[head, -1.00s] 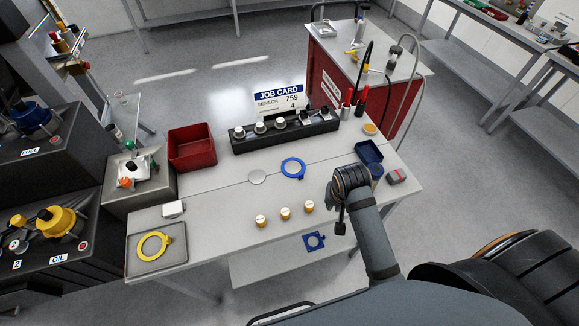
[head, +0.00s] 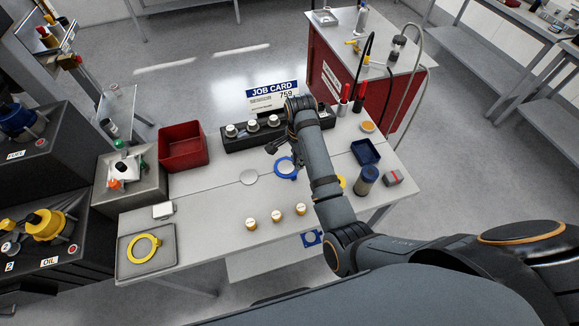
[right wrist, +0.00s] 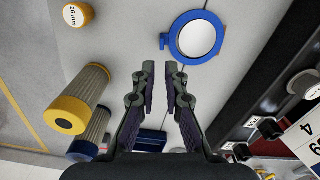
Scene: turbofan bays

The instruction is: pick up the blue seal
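The blue seal (head: 287,178) is a flat blue ring with a small tab, lying on the grey table. In the head view my right gripper (head: 276,149) is above its far edge and hides a little of it. My left gripper is not in view.
A black rack (head: 240,140) with knobs and a job card (head: 273,97) stand behind the seal. A red bin (head: 182,150) is left, a blue tray (head: 366,152) right. Several small orange-banded caps (head: 276,215) stand in front.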

